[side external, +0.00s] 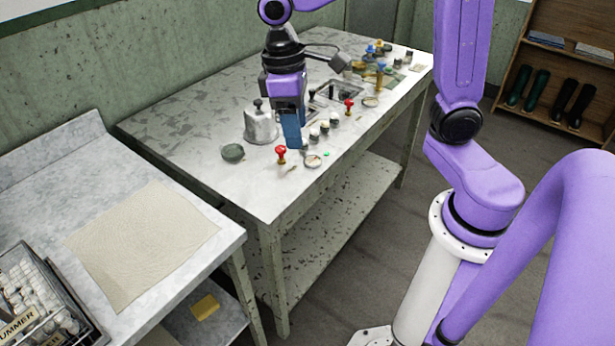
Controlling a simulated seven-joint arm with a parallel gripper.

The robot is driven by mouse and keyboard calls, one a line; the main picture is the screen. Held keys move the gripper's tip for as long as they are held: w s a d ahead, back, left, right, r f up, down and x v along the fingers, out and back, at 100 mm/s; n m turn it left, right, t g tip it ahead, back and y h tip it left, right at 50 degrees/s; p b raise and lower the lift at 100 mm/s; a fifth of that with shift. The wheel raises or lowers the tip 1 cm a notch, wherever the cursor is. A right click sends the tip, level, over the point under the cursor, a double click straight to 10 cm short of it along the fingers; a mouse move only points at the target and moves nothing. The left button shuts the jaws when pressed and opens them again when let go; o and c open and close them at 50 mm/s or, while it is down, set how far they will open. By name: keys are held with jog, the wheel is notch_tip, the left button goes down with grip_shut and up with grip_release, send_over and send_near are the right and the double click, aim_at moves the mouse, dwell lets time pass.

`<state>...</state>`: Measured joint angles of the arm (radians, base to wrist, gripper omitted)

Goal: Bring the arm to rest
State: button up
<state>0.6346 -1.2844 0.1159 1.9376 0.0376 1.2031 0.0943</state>
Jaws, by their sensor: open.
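My gripper (293,147) hangs from my purple arm, pointing down over the middle of the long grey table (185,115). Its blue fingers are open, with nothing seen between them, though the gap is hard to make out from this side. The fingertips appear close above the tabletop, but I cannot tell the exact height. A grey-white block with a black knob (260,124) stands just left of the fingers. A red-knobbed piece (280,153) stands in front of them. Small jars (324,127) stand to their right.
A dark green bowl (232,152) and a small round dish (312,160) lie near the front edge. Another red-knobbed piece (349,105) and several small items stand farther right. A side table (175,183) holds a cloth (145,240) and a wire basket (72,292). The table's far left is clear.

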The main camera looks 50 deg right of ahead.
jog(key=s+d+f+n, duration=0.2)
jog(key=s+n, duration=0.1)
jog(key=s, duration=0.5)
jog(key=s+d+f+n+t, duration=0.1)
jog(key=s+d+n, duration=0.1)
jog(key=s, duration=0.7)
jog(key=shift+d+f+n+t+y, duration=0.3)
jog(key=shift+d+f+n+y, duration=0.1)
jog(key=shift+n, duration=0.3)
